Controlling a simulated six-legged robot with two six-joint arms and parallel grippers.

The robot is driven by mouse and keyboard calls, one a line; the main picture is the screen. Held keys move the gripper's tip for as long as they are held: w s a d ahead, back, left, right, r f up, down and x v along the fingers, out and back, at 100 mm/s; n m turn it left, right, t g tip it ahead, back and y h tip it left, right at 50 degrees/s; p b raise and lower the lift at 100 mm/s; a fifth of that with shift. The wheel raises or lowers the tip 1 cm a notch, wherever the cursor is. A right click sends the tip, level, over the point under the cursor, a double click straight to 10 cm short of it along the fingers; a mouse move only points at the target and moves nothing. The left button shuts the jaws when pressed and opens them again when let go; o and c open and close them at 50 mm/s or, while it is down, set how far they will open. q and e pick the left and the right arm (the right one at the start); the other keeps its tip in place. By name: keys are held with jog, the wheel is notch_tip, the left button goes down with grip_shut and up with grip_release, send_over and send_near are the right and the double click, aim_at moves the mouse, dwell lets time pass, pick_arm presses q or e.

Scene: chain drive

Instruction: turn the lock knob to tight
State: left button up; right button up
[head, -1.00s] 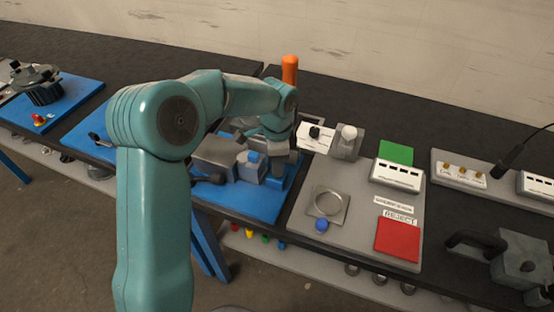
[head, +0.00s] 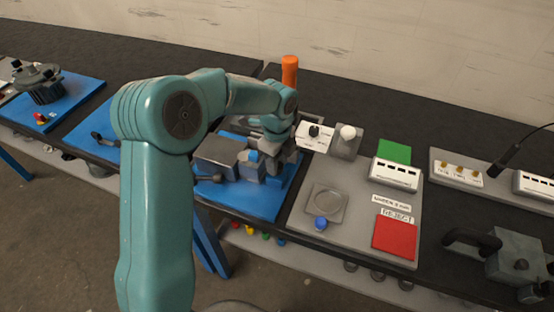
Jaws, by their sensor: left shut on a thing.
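My left arm comes in from the left and bends over the blue board (head: 245,203). My left gripper (head: 276,148) points down at the back right of the grey drive unit (head: 216,156) on that board. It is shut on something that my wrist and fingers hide. I cannot make out the lock knob or its setting; it may be the thing in the jaws. A grey-blue block (head: 250,166) sits just in front of the gripper. A crank with a dark grip (head: 214,179) sticks out at the front. My right gripper is not in view.
Right of the gripper are a white panel with a black knob (head: 314,131) and a white round button (head: 348,132). An orange post (head: 289,72) stands behind.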

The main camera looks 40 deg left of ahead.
pick_arm(q)
jog(key=shift+w+r, duration=0.15)
jog(key=shift+r, duration=0.05)
dwell(0.3)
jog(key=o, duration=1)
jog(key=shift+o, duration=0.2)
jog(key=shift+f, duration=0.1)
notch_tip(320, 180, up, 16)
jog(key=shift+r, duration=0.2)
jog(key=shift+s, duration=0.25)
